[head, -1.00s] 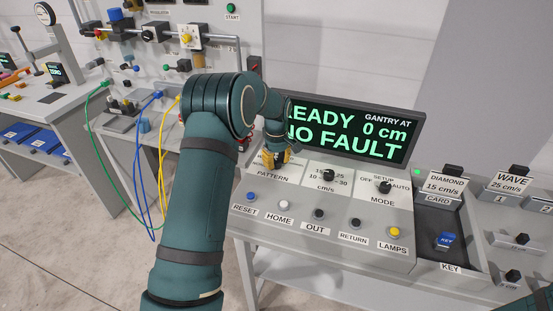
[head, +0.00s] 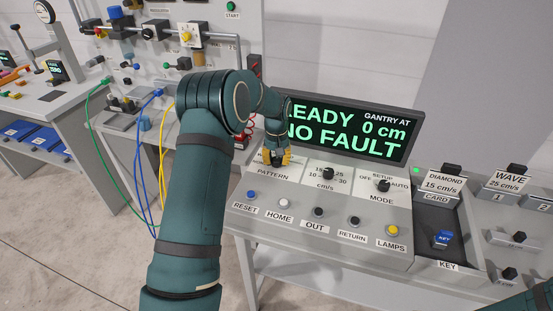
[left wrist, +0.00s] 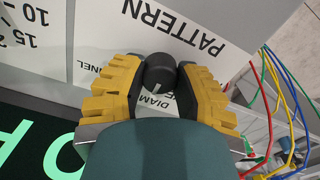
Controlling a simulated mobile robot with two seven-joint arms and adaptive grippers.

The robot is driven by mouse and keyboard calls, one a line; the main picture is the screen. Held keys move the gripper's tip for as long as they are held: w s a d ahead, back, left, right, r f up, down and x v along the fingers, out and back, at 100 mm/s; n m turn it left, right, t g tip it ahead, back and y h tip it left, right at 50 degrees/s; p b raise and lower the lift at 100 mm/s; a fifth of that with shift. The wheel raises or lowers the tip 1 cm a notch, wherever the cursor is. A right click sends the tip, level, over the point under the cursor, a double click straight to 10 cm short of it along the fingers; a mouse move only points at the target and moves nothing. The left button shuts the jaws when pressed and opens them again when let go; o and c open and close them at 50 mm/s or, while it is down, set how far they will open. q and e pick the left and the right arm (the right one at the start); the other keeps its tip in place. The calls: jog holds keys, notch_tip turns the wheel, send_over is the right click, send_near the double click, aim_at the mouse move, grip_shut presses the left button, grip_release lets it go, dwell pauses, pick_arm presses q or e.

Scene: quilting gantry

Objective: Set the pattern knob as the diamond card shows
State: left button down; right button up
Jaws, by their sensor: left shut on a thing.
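The pattern knob (left wrist: 160,72) is a dark round knob between the yellow fingers of my left gripper (left wrist: 162,82), which is shut on it. A pale mark shows on the knob's side towards the partly hidden "DIAM" lettering. In the head view my left gripper (head: 278,157) is at the pattern dial (head: 259,160), hiding the knob and most of the dial's lettering. The diamond card (head: 445,184), reading "DIAMOND 15 cm/s", stands in the card holder at the right of the console. My right gripper is not in view.
The display (head: 350,127) behind the console reads ready, 0 cm, no fault. The speed knob (head: 328,173) and mode knob (head: 383,186) sit right of the pattern dial. Several push buttons line the front. A blue key (head: 443,238) lies in the tray.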

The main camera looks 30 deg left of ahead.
aim_at(276, 159)
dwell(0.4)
pick_arm(q)
jog(key=c, duration=0.6)
grip_release()
notch_tip(276, 159, up, 12)
dwell(0.4)
